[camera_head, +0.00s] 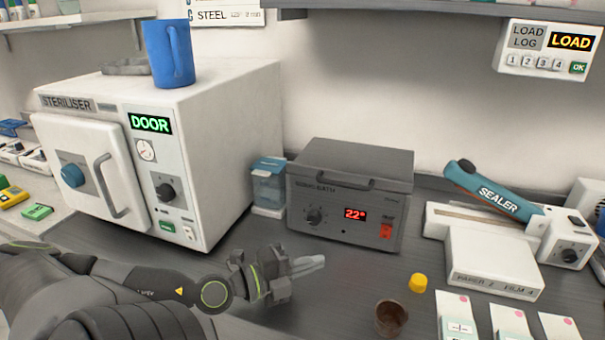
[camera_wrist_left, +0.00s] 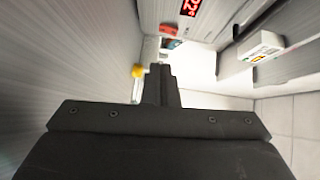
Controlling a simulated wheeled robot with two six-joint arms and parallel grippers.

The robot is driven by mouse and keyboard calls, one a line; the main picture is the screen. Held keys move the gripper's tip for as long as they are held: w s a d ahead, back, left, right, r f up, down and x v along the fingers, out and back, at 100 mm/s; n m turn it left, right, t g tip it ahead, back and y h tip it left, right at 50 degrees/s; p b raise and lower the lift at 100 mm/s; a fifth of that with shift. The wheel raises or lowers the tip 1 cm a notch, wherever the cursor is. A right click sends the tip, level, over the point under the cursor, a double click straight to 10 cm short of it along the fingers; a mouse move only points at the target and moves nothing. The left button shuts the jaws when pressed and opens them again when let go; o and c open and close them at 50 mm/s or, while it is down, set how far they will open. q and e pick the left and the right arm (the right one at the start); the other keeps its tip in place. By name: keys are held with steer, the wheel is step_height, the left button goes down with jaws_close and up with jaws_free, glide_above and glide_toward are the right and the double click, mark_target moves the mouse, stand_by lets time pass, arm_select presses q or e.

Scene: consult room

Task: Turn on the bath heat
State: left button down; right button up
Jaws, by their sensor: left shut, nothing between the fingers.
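The grey bath (camera_head: 345,190) stands on the counter with its lid closed, a dial at its front left and a red display (camera_head: 355,214) reading 22°. A red heat switch (camera_head: 386,231) is at the lower right of its front. In the left wrist view the display (camera_wrist_left: 191,7) and the red switch (camera_wrist_left: 169,29) show at the top. My left gripper (camera_head: 312,264) is shut and empty, in front of the bath and below its dial, apart from the switch. Its shut fingers (camera_wrist_left: 160,84) also show in the left wrist view. My right gripper is not in view.
A white steriliser (camera_head: 225,140) with a blue mug (camera_head: 169,55) on top stands at the left. A sealer (camera_head: 495,190) is at the right. A yellow cap (camera_head: 418,283) and a brown cup (camera_head: 391,318) are on the counter to the right of the gripper.

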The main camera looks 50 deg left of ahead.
arm_select(q)
steer(key=shift+v, duration=0.9)
steer(key=shift+r, duration=0.1)
steer(key=shift+d, duration=0.1)
